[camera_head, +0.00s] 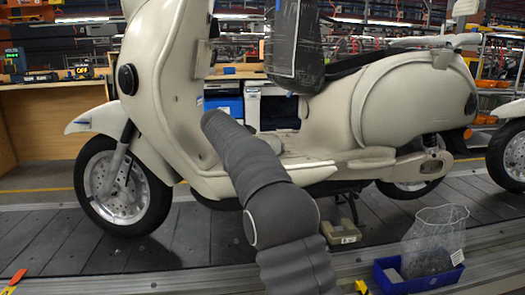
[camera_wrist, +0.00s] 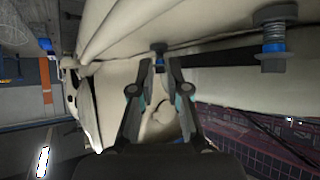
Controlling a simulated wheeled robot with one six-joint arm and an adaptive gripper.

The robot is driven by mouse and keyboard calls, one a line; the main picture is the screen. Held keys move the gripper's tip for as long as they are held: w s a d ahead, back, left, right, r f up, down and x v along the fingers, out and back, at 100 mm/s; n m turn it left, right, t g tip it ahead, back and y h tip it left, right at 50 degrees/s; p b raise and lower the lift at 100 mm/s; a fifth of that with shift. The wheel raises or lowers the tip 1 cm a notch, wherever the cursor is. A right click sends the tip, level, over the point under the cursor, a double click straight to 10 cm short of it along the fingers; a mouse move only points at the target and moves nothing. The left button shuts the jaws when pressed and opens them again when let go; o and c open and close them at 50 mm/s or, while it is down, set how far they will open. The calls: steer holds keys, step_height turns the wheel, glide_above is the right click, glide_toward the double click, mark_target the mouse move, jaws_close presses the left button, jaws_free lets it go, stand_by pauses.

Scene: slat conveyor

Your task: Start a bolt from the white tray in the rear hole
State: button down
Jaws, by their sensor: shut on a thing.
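In the wrist view my gripper (camera_wrist: 160,66) is shut on a small dark bolt with a blue band (camera_wrist: 159,49). The bolt is between the fingertips, close to a cream scooter panel. I cannot tell whether its end touches the panel or sits in a hole. A second, larger-looking dark piece with a blue band (camera_wrist: 273,46) stands apart at the upper right, against the cream body. In the head view my arm reaches behind the front shield of the cream scooter (camera_head: 180,120), and my gripper is hidden there. I cannot make out the white tray or the rear hole.
The scooter stands on the slat conveyor (camera_head: 55,235), with a tan support (camera_head: 345,234) under it. A blue bin (camera_head: 418,281) holding a clear mesh-like bag (camera_head: 435,240) is at the lower right. Another wheel (camera_head: 512,157) is at far right.

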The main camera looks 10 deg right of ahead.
steer(key=shift+f, duration=0.25)
steer(key=c, duration=1.1)
jaws_free()
steer(key=shift+r, duration=0.1)
